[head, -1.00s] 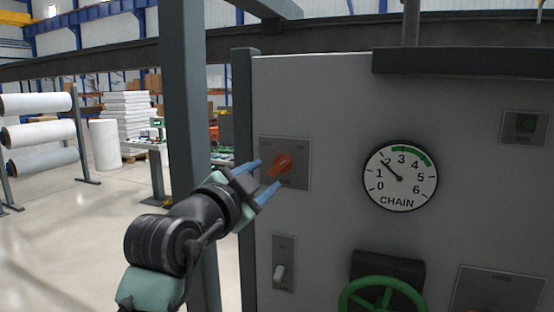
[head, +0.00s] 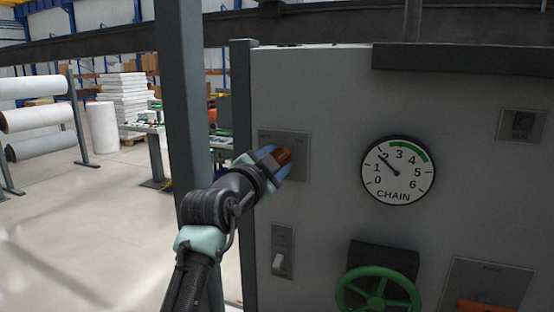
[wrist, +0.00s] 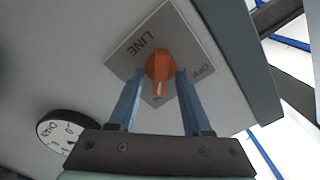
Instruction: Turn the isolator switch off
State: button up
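The isolator switch is an orange rotary knob (head: 284,155) on a grey plate (head: 298,171) at the left of the panel. In the wrist view the knob (wrist: 160,68) has a white mark on its lower end, and the plate (wrist: 128,66) reads LINE and OFF. The white mark does not point at the OFF lettering. My gripper (head: 274,163) is at the knob, its blue fingers hiding part of it in the head view. In the wrist view my gripper (wrist: 160,76) is open, with a finger on each side of the knob and small gaps showing.
To the right are a CHAIN gauge (head: 398,172) reading about 2, a green handwheel (head: 377,292) and a dark button box (head: 522,125). A toggle switch (head: 281,262) sits below the isolator plate. A grey post (head: 186,110) stands close left of the arm.

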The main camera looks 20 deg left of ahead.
grip_shut()
dwell(0.3)
jog(key=n, duration=0.4)
jog(key=shift+n+b, duration=0.4)
jog(key=n, duration=0.4)
jog(key=shift+a, duration=0.15)
jog(key=n+p, duration=0.1)
jog(key=n, duration=0.4)
jog(key=shift+a+p, duration=0.1)
jog(key=shift+p, duration=0.25)
jog(key=shift+a+n+p, duration=0.15)
jog(key=shift+n+p, duration=0.45)
jog(key=shift+n, duration=1.4)
